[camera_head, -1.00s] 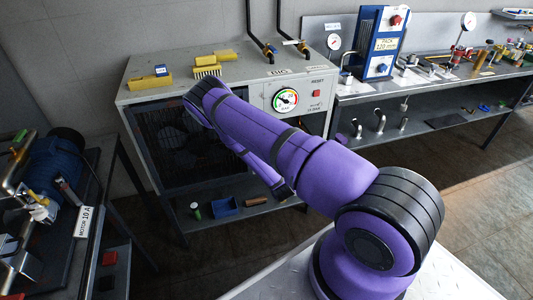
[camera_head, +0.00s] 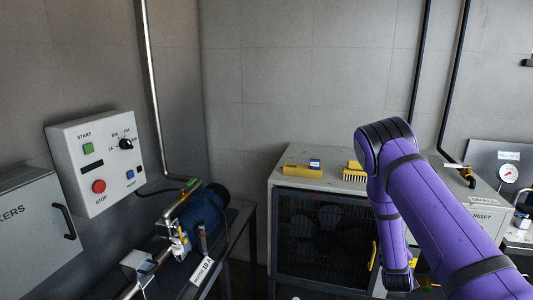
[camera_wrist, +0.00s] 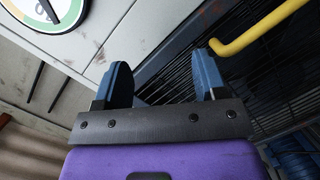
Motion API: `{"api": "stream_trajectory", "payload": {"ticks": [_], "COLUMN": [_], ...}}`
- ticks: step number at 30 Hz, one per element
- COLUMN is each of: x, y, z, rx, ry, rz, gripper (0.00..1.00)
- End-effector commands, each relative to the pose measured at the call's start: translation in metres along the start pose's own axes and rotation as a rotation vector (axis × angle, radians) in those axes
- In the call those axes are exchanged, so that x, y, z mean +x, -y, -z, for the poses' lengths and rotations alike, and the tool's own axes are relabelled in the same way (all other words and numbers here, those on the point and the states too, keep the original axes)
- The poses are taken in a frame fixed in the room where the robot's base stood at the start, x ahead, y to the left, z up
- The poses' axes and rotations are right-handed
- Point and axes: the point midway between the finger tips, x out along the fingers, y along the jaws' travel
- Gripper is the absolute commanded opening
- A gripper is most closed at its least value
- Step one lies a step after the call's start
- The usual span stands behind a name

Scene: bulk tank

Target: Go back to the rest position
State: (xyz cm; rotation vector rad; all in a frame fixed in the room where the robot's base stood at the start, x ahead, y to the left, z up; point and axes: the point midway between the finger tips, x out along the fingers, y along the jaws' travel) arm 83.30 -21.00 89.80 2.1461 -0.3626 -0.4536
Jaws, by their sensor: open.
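In the wrist view, my gripper (camera_wrist: 162,68) has its two blue fingers apart with nothing between them. A dark grille (camera_wrist: 180,70) lies beyond the fingers. A yellow bar handle (camera_wrist: 262,28) passes close to the right fingertip; I cannot tell if they touch. In the head view, my purple arm hangs in front of the right part of a grey cabinet (camera_head: 275,205), and my gripper cannot be made out there.
A yellow brush (camera_head: 355,172) and a yellow block (camera_head: 300,168) lie on the cabinet. A control box (camera_head: 100,160) is on the left wall, near a blue motor (camera_head: 205,212) on a bench. A gauge dial (camera_wrist: 55,14) is at the wrist view's upper left.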

Motion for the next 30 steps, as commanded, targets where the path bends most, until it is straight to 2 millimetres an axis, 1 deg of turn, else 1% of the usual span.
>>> {"api": "stream_trajectory", "payload": {"ticks": [1,7,11,14,17,23,26,30], "x": [0.000,-0.008,-0.019,-0.032,-0.046,-0.083,-0.105,-0.140], "y": [-0.013,-0.047,-0.070,-0.087,-0.105,-0.140,-0.158,-0.181], "z": [0.013,0.053,0.079,0.097,0.116,0.148,0.163,0.179], "rx": [0.043,0.196,0.288,0.352,0.413,0.514,0.555,0.602], "ry": [0.015,0.087,0.125,0.153,0.178,0.224,0.245,0.275], "rz": [0.014,0.102,0.164,0.213,0.263,0.366,0.417,0.485], "gripper": [0.65,0.65,0.65,0.65,0.65,0.65,0.65,0.65]}}
